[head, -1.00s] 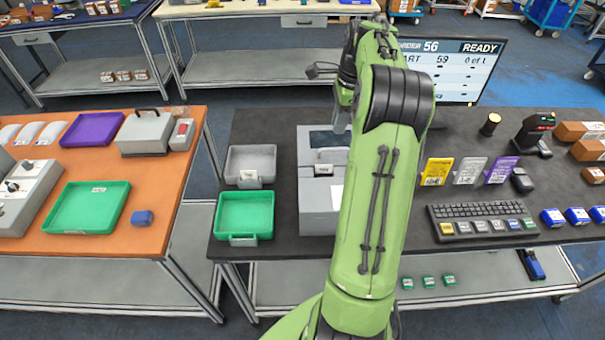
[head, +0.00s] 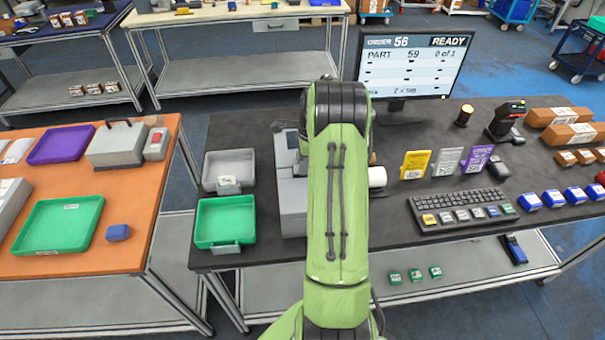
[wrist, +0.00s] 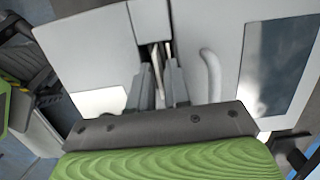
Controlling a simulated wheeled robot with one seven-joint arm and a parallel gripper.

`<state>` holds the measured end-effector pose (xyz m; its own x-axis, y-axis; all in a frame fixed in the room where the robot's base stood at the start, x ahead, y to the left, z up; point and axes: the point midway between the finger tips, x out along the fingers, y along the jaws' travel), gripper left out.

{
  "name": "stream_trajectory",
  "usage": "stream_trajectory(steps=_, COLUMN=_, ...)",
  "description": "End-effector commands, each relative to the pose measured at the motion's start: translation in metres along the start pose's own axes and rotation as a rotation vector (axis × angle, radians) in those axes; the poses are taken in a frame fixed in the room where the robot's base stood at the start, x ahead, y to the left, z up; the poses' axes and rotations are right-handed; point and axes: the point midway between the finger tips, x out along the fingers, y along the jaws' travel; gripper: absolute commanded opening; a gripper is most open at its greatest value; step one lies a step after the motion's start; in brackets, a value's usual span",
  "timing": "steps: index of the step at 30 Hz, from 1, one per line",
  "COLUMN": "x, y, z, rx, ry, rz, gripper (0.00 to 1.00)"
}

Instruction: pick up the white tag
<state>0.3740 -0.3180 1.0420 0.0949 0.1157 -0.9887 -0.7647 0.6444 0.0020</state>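My gripper (wrist: 158,88) is over the pale grey box-shaped machine (wrist: 85,50) in the wrist view. Its two fingers point at a narrow dark slot, with a small gap and a thin pale sliver between them. I cannot tell whether the sliver is a tag or part of the machine. A bright white flat patch (wrist: 98,102), possibly the white tag, shows left of the fingers, apart from them. In the head view the arm hides the gripper and much of the machine (head: 292,205). A whitish-grey card (head: 447,160) stands between a yellow card (head: 415,163) and a purple card (head: 478,158).
A grey tray (head: 229,165) and a green tray (head: 225,218) sit left of the machine. A white roll (head: 377,177) is right of the arm. A keyboard (head: 462,206), monitor (head: 418,68) and scanner (head: 506,118) occupy the dark table. The machine has a dark screen (wrist: 278,65).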

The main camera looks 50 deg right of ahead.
Motion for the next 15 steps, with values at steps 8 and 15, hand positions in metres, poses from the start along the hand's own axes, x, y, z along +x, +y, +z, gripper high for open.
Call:
stream_trajectory(steps=8, x=0.0004, y=-0.0003, z=-0.0001, rx=0.0, ry=0.0, rz=-0.002, gripper=0.05)
stream_trajectory(steps=15, x=0.0002, y=-0.0003, z=-0.0001, rx=0.0, ry=0.0, rz=-0.001, gripper=0.0)
